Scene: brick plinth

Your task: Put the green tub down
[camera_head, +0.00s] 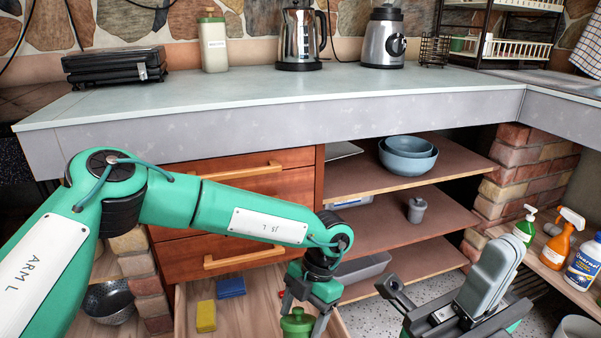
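The green tub (297,325) is at the bottom edge of the head view, and its lower part is cut off. My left gripper (304,310) points down with its grey fingers on either side of the tub, shut on it. The tub appears over the open wooden drawer (255,312); whether it touches the drawer floor cannot be told. My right gripper (440,295) is at the lower right, apart from the tub. Its fingers look spread, with nothing seen between them.
A yellow sponge (206,316) and a blue sponge (230,287) lie in the drawer. Open shelves (365,229) hold blue bowls (408,157) and a grey pot (417,210). Bottles, including an orange spray bottle (557,250), stand at the right. The worktop (260,92) overhangs the drawers.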

